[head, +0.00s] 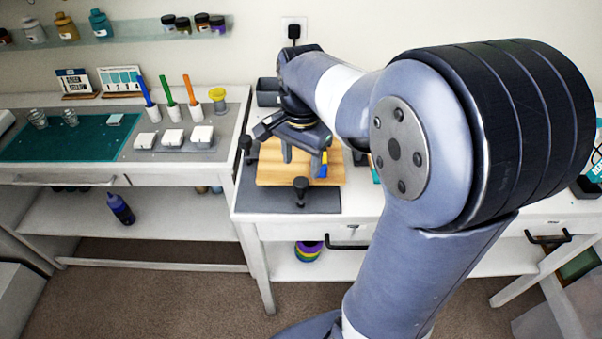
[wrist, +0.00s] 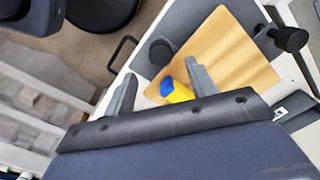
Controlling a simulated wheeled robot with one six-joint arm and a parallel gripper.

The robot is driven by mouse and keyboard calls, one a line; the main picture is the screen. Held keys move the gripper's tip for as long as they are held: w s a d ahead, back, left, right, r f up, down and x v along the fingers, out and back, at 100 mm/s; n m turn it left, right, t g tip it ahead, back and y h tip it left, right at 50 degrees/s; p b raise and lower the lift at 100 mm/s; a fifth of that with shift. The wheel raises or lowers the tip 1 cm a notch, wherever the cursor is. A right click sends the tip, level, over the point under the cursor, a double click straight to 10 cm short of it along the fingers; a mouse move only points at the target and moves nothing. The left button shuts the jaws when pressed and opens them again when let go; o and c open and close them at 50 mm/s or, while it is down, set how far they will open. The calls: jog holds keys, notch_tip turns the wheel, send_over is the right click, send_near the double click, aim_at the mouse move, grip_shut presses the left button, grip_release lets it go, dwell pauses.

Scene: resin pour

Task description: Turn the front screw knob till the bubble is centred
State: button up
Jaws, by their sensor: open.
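The front screw knob (head: 300,188) is black and stands at the near edge of the wooden board (head: 268,170); it also shows in the wrist view (wrist: 160,52). My gripper (head: 301,158) is open and empty, above the board and behind the front knob in the head view. In the wrist view its fingers (wrist: 163,85) are spread, with the knob beyond them and not between them. A yellow and blue piece (wrist: 175,92) shows by the right finger, partly hidden by my gripper. I cannot make out a bubble in either view.
A second black knob (wrist: 288,38) is at another side of the board. The board sits on a dark grey base (head: 285,203). A dark box (head: 268,92) stands behind. The left bench holds a green mat (head: 75,140) and several white blocks.

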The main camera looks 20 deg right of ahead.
aim_at(301, 181)
jog(key=shift+r, duration=2.25)
notch_tip(301, 181, down, 11)
jog(key=shift+r, duration=0.1)
